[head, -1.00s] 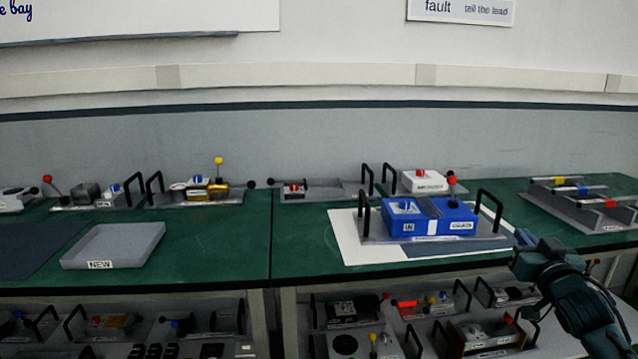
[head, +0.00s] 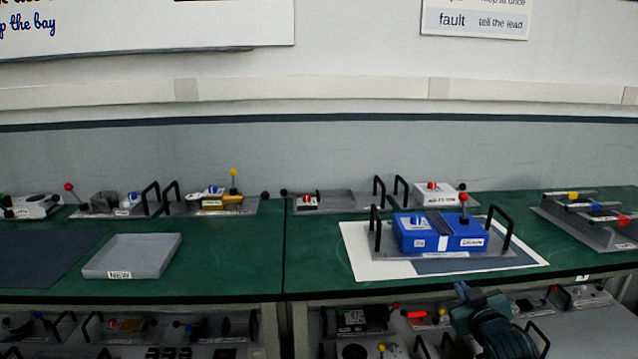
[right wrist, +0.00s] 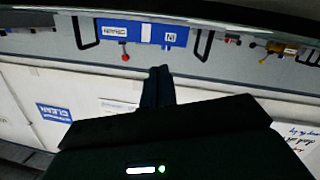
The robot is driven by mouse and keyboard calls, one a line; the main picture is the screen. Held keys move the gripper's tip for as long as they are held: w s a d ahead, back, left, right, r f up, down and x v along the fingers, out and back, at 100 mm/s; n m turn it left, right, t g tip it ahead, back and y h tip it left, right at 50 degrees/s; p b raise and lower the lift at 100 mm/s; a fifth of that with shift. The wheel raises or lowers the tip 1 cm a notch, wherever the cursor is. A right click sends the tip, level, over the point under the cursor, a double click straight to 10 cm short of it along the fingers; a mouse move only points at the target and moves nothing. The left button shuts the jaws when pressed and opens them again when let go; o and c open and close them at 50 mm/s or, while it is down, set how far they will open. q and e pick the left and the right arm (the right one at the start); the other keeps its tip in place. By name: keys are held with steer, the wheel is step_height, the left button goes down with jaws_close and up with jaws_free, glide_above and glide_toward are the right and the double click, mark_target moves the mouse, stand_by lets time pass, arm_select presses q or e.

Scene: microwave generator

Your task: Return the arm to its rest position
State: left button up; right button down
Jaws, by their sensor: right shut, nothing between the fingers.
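My right gripper (head: 468,292) is low at the front edge of the green bench, below and in front of the blue unit. In the right wrist view its two fingers (right wrist: 158,72) are together with nothing between them. The blue unit (head: 440,233) has a red-knobbed lever and sits on a grey plate with black handles, on a white and dark mat. It also shows upside down in the right wrist view (right wrist: 146,34), apart from the fingers. My left gripper is not in view.
A grey tray marked NEW (head: 131,257) lies on the left bench. Several handled units stand along the back. A rack (head: 590,222) is at the right. More units fill the shelf below. Bare green bench top (head: 235,262) is free between tray and mat.

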steer(key=s+a+f+g+y, duration=0.1)
steer(key=s+a+f+g, duration=0.1)
steer(key=s+a+f, duration=0.45)
steer(key=s+a+f+g+y, duration=0.1)
steer(key=s+a+f, duration=0.2)
steer(key=s+f, duration=0.6)
steer(key=s+a+f+g+y, duration=0.1)
steer(key=s+a, duration=0.2)
steer(key=s, duration=0.6)
steer(key=s+a+f+g+y, duration=0.1)
steer(key=s+a, duration=0.3)
steer(key=s, duration=0.6)
steer(key=shift+s+a+f+g, duration=0.25)
steer(key=shift+f+g, duration=0.05)
steer(key=shift+f, duration=0.05)
